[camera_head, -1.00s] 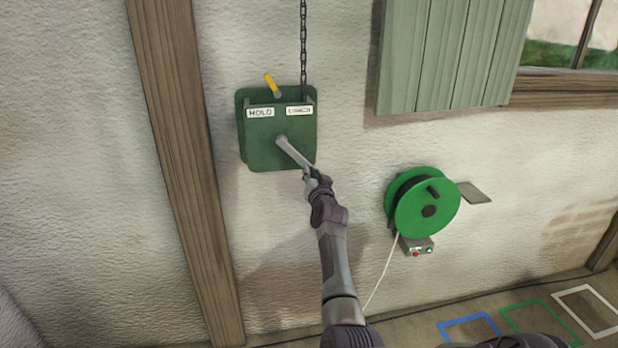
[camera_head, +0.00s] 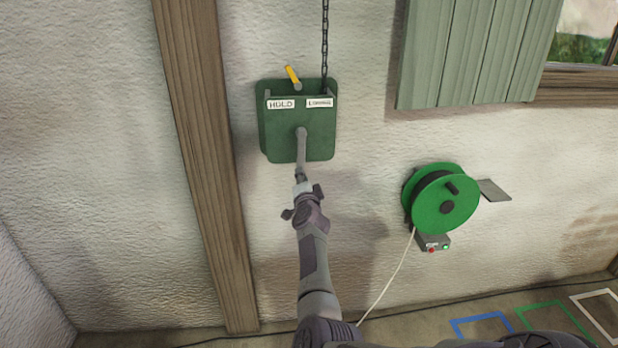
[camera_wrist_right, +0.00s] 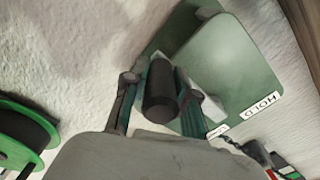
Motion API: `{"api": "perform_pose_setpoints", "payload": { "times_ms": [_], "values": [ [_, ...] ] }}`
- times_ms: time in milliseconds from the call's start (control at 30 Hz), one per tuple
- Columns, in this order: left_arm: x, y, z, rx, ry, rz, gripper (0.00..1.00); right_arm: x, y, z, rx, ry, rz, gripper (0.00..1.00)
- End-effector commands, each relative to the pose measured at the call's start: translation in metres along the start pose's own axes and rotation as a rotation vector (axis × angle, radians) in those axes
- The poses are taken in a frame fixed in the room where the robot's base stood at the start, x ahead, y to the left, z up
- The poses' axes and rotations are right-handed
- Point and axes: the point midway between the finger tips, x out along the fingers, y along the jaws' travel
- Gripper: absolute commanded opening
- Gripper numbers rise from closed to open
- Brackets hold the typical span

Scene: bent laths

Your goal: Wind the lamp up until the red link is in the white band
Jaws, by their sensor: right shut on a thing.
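The green winch box (camera_head: 285,115) is fixed to the wall, with a HOLD label (camera_head: 281,104) on the left and a second label on the right. A yellow-tipped lever (camera_head: 292,75) on top leans left, towards the HOLD side. A dark chain (camera_head: 325,45) runs up from the box out of view. The grey crank arm (camera_head: 301,150) points straight down. My right gripper (camera_head: 300,178) is at its lower end; in the right wrist view its fingers are shut on the dark crank handle (camera_wrist_right: 160,92). My left gripper is not in view.
A green cable reel (camera_head: 446,200) with a small switch box (camera_head: 433,243) is on the wall to the right. A wooden post (camera_head: 203,150) stands left of the winch. Blue, green and white outlines mark the floor at lower right.

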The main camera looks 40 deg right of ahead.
Motion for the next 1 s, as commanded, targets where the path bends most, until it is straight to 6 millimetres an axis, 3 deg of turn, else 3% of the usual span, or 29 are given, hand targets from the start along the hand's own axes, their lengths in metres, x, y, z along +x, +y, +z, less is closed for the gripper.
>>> {"api": "perform_pose_setpoints", "payload": {
  "times_ms": [100, 633, 667, 800, 1000],
  "values": [
    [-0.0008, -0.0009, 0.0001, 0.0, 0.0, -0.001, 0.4, -0.0006, -0.0014, 0.0081, 0.031, -0.01, 0.002, 0.0],
    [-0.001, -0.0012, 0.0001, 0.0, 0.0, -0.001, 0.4, -0.0005, -0.0029, 0.01, 0.051, -0.01, 0.002, 0.0],
    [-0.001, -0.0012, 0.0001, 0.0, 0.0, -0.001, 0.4, -0.0005, -0.0029, 0.01, 0.051, -0.01, 0.002, 0.29],
    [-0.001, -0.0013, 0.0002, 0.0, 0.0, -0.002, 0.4, -0.0003, -0.003, 0.0088, 0.05, -0.007, 0.001, 0.52],
    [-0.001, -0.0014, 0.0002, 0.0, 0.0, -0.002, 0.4, -0.0001, -0.0031, 0.007, 0.05, -0.004, 0.0, 0.53]
  ]
}}
